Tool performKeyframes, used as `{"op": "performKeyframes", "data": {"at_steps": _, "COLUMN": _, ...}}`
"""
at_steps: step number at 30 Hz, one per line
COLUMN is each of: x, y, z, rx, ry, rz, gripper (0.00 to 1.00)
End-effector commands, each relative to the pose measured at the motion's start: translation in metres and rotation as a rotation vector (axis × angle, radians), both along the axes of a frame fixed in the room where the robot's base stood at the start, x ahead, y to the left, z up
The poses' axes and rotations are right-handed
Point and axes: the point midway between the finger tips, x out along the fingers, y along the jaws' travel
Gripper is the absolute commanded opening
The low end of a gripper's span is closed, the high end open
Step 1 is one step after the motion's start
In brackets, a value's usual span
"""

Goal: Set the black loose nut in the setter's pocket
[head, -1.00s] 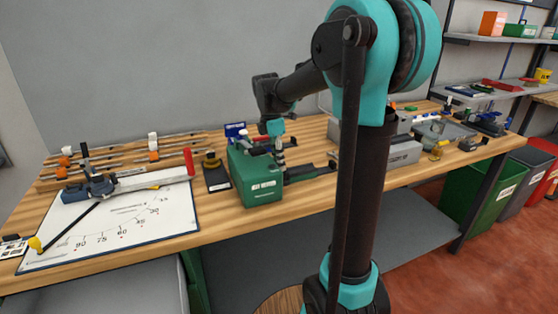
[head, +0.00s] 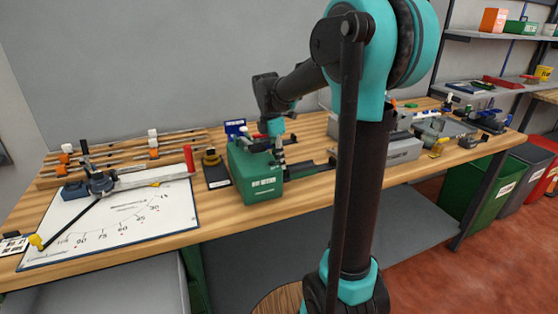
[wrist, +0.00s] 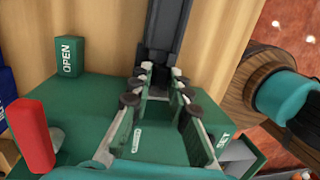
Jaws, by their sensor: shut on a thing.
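The setter is a green box (head: 262,188) near the middle of the bench, with a dark rail running off its right side. Its green top also fills much of the wrist view (wrist: 75,105). My gripper (head: 279,155) points down over the setter's top. In the wrist view my gripper's fingers (wrist: 161,78) come close at their tips, in front of a dark rail (wrist: 166,40). The black loose nut cannot be made out there; whatever sits between the tips is small, dark and mostly hidden. The setter's pocket is not visible either.
A red handle (wrist: 31,135) stands close left of the fingers, with a green OPEN block (wrist: 66,57) beyond it. A marked white board (head: 110,225) lies farther left. A grey case (head: 402,150) is at right.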

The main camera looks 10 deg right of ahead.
Motion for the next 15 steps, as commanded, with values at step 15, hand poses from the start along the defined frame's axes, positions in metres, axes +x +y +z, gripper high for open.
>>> {"op": "performKeyframes", "data": {"at_steps": 15, "x": -0.0001, "y": -0.0001, "z": -0.0073, "rx": 0.0, "ry": 0.0, "rz": 0.0, "gripper": 0.0}}
